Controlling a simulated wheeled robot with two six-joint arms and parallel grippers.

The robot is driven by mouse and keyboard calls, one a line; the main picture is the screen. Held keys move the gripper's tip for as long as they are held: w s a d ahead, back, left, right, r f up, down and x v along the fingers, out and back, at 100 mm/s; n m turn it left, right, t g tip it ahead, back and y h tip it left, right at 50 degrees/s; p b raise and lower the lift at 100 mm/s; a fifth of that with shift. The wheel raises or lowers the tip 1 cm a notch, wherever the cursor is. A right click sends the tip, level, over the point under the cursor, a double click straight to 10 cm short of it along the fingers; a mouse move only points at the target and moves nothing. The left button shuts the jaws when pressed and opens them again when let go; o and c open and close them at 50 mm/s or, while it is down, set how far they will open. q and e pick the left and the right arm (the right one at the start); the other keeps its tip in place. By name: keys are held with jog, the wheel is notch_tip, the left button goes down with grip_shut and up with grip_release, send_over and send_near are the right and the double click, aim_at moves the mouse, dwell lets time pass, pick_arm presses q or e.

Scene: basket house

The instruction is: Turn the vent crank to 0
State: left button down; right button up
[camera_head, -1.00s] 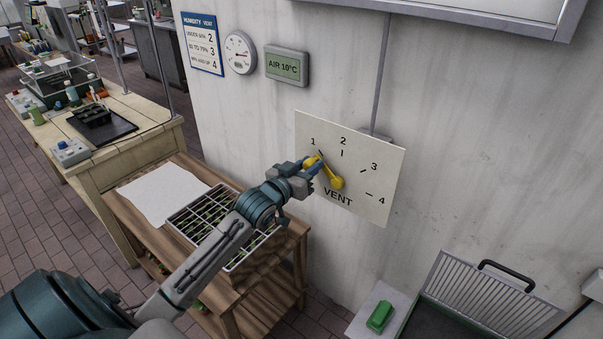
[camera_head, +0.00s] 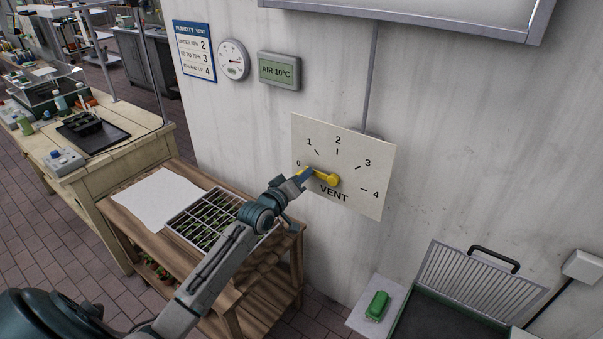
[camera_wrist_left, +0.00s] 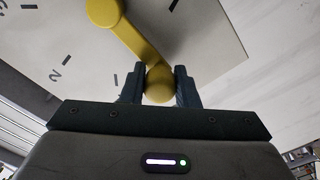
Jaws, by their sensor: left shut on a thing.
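The yellow vent crank (camera_head: 325,178) is mounted on a pale dial plate (camera_head: 368,152) on the wall, marked 0 to 4 with the word VENT. Its arm lies to the left of its hub, and its handle end is close to the 0 mark. My left gripper (camera_head: 305,172) is shut on the crank's handle. In the left wrist view the crank (camera_wrist_left: 135,42) runs from its hub at the top to its round knob, which sits between the two fingers of my left gripper (camera_wrist_left: 159,88). The 0 mark is partly beside the gripper. My right gripper is not in view.
A wooden stand (camera_head: 262,262) with a seedling tray (camera_head: 182,236) and a white sheet (camera_head: 150,196) is below my left arm. A workbench (camera_head: 105,165) is further left. A green object (camera_head: 377,305) and an open grill-like lid (camera_head: 468,280) are at the lower right.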

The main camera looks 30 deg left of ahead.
pick_arm(q)
jog(key=shift+f, duration=0.2)
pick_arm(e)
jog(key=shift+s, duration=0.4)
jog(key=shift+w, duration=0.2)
pick_arm(q)
jog(key=c, duration=1.1)
grip_release()
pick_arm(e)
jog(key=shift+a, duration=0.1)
pick_arm(q)
jog(key=s+a, duration=0.1)
jog(key=s, duration=0.9)
jog(key=shift+s+p, duration=0.4)
jog(key=shift+p, duration=0.05)
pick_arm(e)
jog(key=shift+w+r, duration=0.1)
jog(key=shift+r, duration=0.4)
